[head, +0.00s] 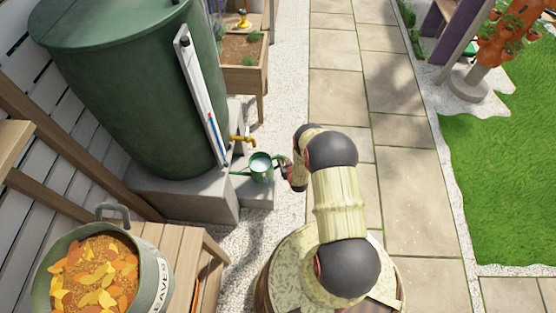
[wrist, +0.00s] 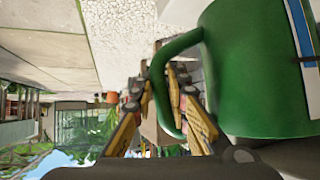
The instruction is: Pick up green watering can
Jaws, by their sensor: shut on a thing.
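The green watering can (head: 261,168) is at the grey block below the rain barrel, under the brass tap (head: 243,139). It looks upright, with its spout pointing left towards the barrel and a pale opening on top. I cannot tell whether its base touches the block. My gripper (head: 286,169) is at the can's right side, on the handle side. In the wrist view the can's green body (wrist: 245,75) fills the right, and its curved handle (wrist: 160,75) passes between my fingers. My gripper (wrist: 160,95) is shut on this handle. The can's base is hidden in the wrist view.
The large green barrel (head: 130,85) stands on a grey plinth (head: 190,203) just left. A wooden bench (head: 178,245) with a leaf-filled bucket (head: 152,275) is at lower left. A wooden planter (head: 243,75) stands behind. Paving (head: 400,150) to the right is clear.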

